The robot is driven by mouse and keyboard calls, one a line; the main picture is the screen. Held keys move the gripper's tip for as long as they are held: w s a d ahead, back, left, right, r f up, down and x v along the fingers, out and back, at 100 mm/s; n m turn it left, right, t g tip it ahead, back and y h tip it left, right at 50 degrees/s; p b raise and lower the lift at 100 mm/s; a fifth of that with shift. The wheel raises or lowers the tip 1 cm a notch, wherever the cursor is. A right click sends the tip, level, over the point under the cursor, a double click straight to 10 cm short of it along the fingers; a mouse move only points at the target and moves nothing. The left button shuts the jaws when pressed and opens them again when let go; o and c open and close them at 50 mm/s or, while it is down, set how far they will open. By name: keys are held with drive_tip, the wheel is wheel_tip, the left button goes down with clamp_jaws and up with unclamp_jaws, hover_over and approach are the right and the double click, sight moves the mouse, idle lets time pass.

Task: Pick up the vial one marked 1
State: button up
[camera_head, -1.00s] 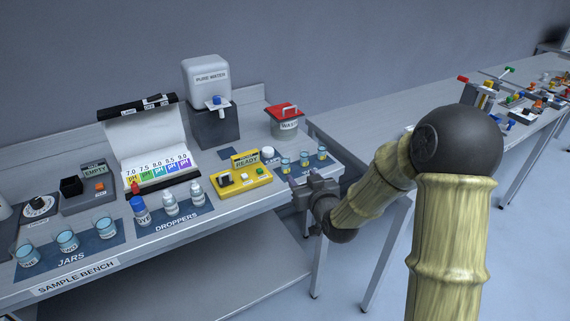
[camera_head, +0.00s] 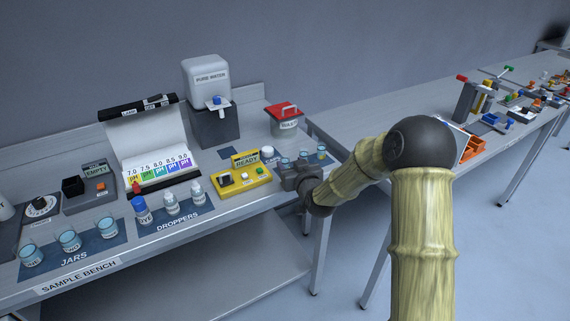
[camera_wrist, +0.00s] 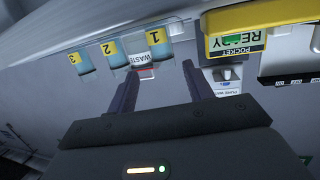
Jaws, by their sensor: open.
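Vial one (camera_wrist: 157,47) is a small glass with a blue-tinted part and a yellow label marked 1. In the wrist view it stands just beyond my fingertips, nearly in line with the gap. In the head view it is the leftmost of three vials (camera_head: 285,162), largely hidden behind my gripper. Vial 2 (camera_wrist: 114,54) and vial 3 (camera_wrist: 78,63) stand in a row beside it. My gripper (camera_wrist: 160,70) is open and empty, its fingers apart and clear of the vial. It also shows at the bench's right front edge (camera_head: 288,173).
The yellow pocket tester marked READY (camera_head: 240,180) sits close to vial one. The waste bin (camera_head: 284,124) with a red lid stands behind the vials. Droppers (camera_head: 171,203) and jars (camera_head: 70,241) stand further left. Floor lies open before the bench.

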sight(285, 157)
drive_tip(key=x, duration=0.2)
drive_tip(key=p+x, duration=0.1)
drive_tip(key=x, duration=0.1)
drive_tip(key=shift+w+a, duration=0.3)
drive_tip(key=shift+a, duration=0.15)
drive_tip(key=shift+r, duration=0.1)
drive_tip(key=c, duration=1)
drive_tip(key=shift+c, duration=0.2)
drive_tip(key=shift+r, duration=0.1)
wheel_tip(285, 157, up, 10)
drive_tip(key=shift+f+b, duration=0.1)
drive_tip(key=shift+b, duration=0.2)
